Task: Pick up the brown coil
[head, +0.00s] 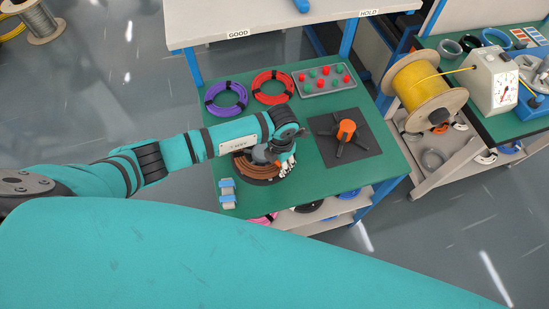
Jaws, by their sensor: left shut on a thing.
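The brown coil (243,167) lies on the green table top (308,162), on or beside a dark round thing that my arm partly covers. My left arm reaches in from the left, and my left gripper (283,165) points down at the coil's right side. It is shut on the coil; the fingertips are small and partly hidden by the wrist. I cannot tell whether the coil is clear of the table. My right gripper is not in view.
A purple coil (226,98), a red coil (272,87) and a grey tray (325,79) of red and green parts lie behind. An orange-topped stand (346,132) is on a dark mat to the right. A yellow cable spool (425,90) stands farther right.

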